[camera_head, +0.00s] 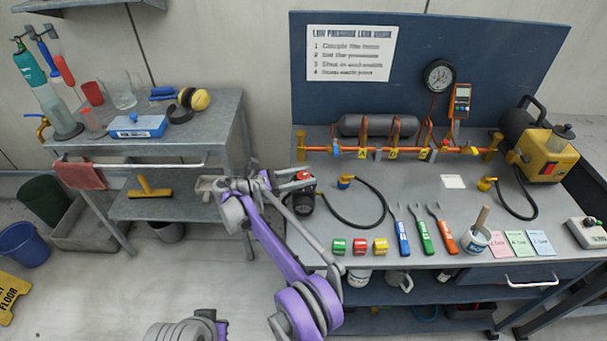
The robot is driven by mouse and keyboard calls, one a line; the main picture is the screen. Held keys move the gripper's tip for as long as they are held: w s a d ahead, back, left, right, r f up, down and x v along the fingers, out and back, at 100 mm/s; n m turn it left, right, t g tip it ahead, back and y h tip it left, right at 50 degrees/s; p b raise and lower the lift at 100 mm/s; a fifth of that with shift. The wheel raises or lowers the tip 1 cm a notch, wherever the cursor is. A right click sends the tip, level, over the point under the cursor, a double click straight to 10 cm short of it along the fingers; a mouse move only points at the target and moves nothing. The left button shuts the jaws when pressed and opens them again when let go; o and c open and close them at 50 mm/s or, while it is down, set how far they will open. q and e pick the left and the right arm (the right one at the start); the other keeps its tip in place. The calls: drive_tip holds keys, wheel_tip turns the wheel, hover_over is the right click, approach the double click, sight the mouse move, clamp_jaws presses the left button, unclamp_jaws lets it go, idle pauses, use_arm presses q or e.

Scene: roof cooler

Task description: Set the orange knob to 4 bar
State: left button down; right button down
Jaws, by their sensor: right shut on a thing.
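My right gripper (292,181) is at the left end of the bench, shut on a small red-orange part that I take to be the orange knob (303,175). The knob is mostly hidden by the fingers, so its setting cannot be read. Just below it is a dark round body (303,201), partly behind my arm. My left gripper is not in view.
The bench (420,180) carries an orange pipe manifold (385,150), a black hose (350,213), several colored tools along the front and a yellow pump (545,153) at right. A grey cart (215,130) stands at left. The bench's middle is fairly clear.

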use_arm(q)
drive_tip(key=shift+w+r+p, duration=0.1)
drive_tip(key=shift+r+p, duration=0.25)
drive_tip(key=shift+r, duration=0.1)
use_arm(e)
drive_tip(key=shift+m+g, duration=0.4)
drive_tip(key=shift+g, duration=0.2)
drive_tip(key=shift+c, duration=1.7)
unclamp_jaws()
